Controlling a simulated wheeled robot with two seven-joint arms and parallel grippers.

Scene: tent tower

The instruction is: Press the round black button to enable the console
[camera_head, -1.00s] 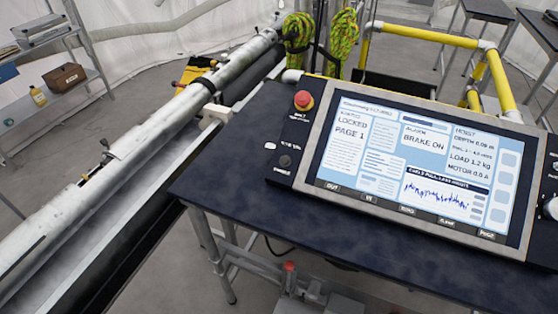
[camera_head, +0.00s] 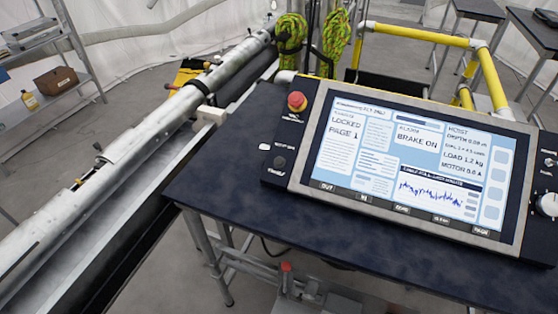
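The console (camera_head: 300,180) lies tilted on a dark table, its lit screen (camera_head: 400,165) reading LOCKED, PAGE 1 and BRAKE ON. On its left side panel, a small round black button (camera_head: 280,162) sits near the lower end, below a small white switch (camera_head: 265,146). The small labels there are too blurred to read. Neither of my grippers is in view, and nothing covers the black button.
The dark table (camera_head: 230,185) has bare room left of and in front of the console. A white round knob (camera_head: 547,205) sits on the console's right side. A long metal tube (camera_head: 150,140) runs along the left. Yellow railing (camera_head: 420,36) stands behind.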

